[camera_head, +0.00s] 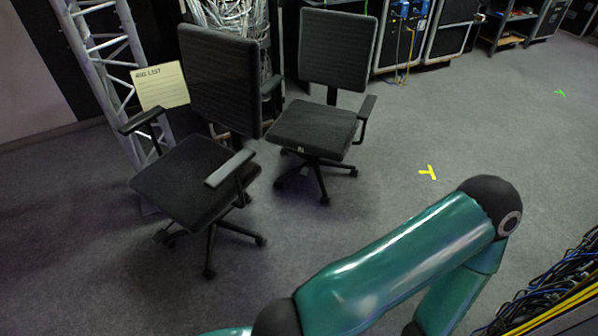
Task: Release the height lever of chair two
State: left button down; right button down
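Two black office chairs stand side by side. The nearer chair (185,185) is at the left, with armrests and a star base. The other chair (315,130) stands behind it to the right, with a small pale mark (300,149) on its seat front, too small to read. I cannot tell which one is chair two. I cannot make out a height lever clearly on either chair. My teal arm crosses the lower right foreground, apart from both chairs in the picture. Neither of my grippers is in view.
A white truss (103,75) with a paper sign (160,86) stands behind the left chair. Coiled cables (232,18) are behind the chairs. Cases (455,30) line the back. Cables (555,285) lie at lower right. Grey floor with a yellow mark (428,172) is clear right of the chairs.

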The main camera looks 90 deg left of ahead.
aim_at(305, 171)
jog(key=z, duration=0.15)
jog(key=i, duration=0.2)
jog(key=u, duration=2.55)
jog(key=i, duration=1.7)
jog(key=z, duration=0.3)
